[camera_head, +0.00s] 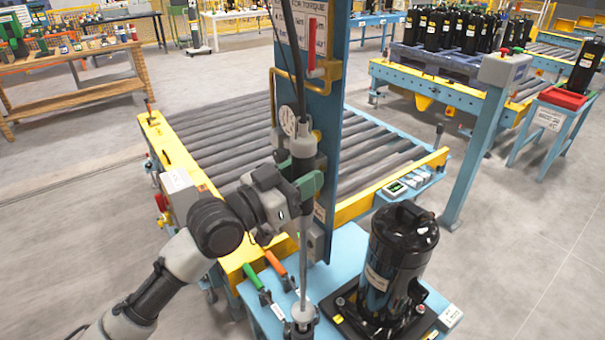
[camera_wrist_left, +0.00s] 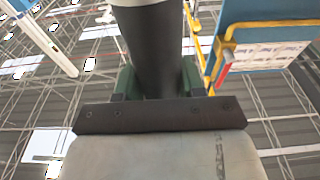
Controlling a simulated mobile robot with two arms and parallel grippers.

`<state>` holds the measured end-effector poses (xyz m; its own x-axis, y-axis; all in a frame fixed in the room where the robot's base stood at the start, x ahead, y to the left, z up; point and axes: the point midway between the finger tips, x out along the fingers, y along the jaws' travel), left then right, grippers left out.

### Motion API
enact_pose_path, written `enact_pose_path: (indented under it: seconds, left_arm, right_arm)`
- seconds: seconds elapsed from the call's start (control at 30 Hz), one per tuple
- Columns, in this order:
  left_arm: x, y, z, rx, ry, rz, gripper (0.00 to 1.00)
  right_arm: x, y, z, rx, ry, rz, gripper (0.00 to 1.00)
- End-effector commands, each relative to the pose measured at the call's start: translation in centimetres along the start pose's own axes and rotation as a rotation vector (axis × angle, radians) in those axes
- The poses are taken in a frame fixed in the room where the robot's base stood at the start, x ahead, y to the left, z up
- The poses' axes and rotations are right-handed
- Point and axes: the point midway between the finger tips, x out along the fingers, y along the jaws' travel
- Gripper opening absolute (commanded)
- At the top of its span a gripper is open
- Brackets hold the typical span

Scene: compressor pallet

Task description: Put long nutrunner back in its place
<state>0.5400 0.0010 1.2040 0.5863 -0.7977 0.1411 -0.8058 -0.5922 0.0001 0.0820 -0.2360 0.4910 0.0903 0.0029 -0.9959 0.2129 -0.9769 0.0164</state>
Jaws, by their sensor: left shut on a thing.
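The long nutrunner (camera_head: 304,143) is a dark and grey upright tool. A black hose rises from its top and a thin long shaft (camera_head: 304,250) runs down from it. My left gripper (camera_head: 304,172), with green fingers, is shut around its body in front of the blue column. In the left wrist view the dark tool body (camera_wrist_left: 150,50) stands between the green fingers. The shaft's lower end meets a grey round fitting (camera_head: 303,313) at the blue bench's front edge; I cannot tell whether it sits in it. My right gripper is out of view.
The blue column (camera_head: 328,130) with a yellow hook bracket (camera_head: 272,95) and a gauge (camera_head: 288,121) stands close behind the tool. A black compressor (camera_head: 398,255) stands on the blue bench (camera_head: 350,247). A roller conveyor (camera_head: 225,140) lies behind.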

Motion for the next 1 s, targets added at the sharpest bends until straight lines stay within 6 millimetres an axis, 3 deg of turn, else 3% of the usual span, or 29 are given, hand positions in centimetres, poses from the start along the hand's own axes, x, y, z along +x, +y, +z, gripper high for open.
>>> enact_pose_path:
  seconds: [1.0]
  left_arm:
    - [-0.2,0.0,1.5,0.002,0.006,0.001,0.00]
  right_arm:
    - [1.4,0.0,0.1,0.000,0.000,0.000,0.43]
